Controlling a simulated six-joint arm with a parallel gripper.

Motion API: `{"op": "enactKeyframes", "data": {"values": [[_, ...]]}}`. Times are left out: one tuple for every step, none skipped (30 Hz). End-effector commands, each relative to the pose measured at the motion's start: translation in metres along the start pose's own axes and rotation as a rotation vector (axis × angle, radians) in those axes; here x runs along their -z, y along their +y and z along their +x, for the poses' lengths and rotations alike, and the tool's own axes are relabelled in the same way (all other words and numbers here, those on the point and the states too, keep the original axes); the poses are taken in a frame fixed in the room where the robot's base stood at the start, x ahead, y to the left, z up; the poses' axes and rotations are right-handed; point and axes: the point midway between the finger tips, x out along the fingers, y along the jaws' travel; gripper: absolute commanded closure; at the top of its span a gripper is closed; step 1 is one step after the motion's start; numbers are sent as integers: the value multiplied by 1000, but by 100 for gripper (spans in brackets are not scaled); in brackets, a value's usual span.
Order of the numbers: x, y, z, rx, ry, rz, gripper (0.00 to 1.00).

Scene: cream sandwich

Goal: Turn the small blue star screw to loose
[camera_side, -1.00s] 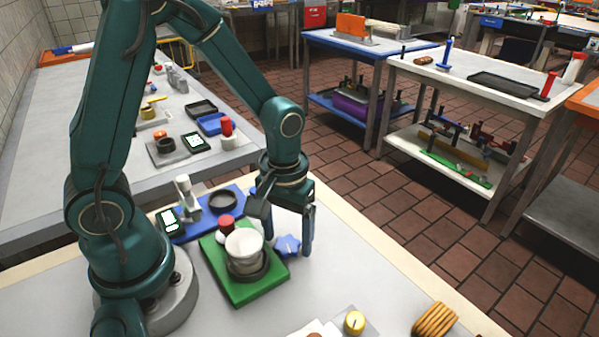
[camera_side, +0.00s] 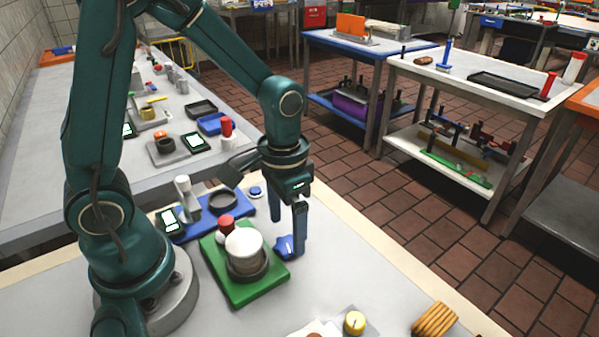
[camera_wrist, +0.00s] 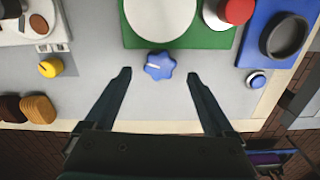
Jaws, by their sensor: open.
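The small blue star screw (camera_wrist: 163,73) sits at the edge of the green board (camera_wrist: 222,38). Its white mark points left in the wrist view. It also shows in the side view (camera_side: 283,248), partly behind a finger. My gripper (camera_wrist: 159,74) is open, with one fingertip on each side of the screw and a clear gap to both. In the side view my gripper (camera_side: 287,238) points down over the screw. Whether the tips are level with the screw I cannot tell. No loose marking is readable.
On the green board stand a white-topped cup (camera_side: 244,243) and a red knob (camera_side: 225,222), close to the screw. A blue board (camera_side: 244,205) with a dark ring lies behind. A yellow knob (camera_side: 354,323) and a biscuit stack (camera_side: 435,319) are at the front right.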

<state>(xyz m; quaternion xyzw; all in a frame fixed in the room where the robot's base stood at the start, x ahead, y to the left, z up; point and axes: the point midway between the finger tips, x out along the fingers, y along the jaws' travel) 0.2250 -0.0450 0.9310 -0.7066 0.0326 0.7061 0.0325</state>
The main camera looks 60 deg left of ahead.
Motion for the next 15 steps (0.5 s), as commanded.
{"op": "enactKeyframes", "data": {"values": [[2,0,-11,1,8,-1,12],[2,0,-17,1,9,-1,12],[1,0,-25,1,8,-1,12],[1,0,-30,1,18,-2,12],[2,-1,-34,3,38,-3,12],[4,-1,-39,5,62,-5,12],[5,-1,-43,6,80,-6,12],[6,-2,-48,8,99,-7,12],[5,-2,-53,10,116,-7,12],[5,-2,-56,11,130,-7,12],[4,-2,-60,12,143,-8,12],[4,-2,-65,14,162,-8,12],[3,-3,-68,16,173,-8,12],[2,-3,-71,17,185,-8,12],[0,-3,-76,19,201,-8,12]]}}
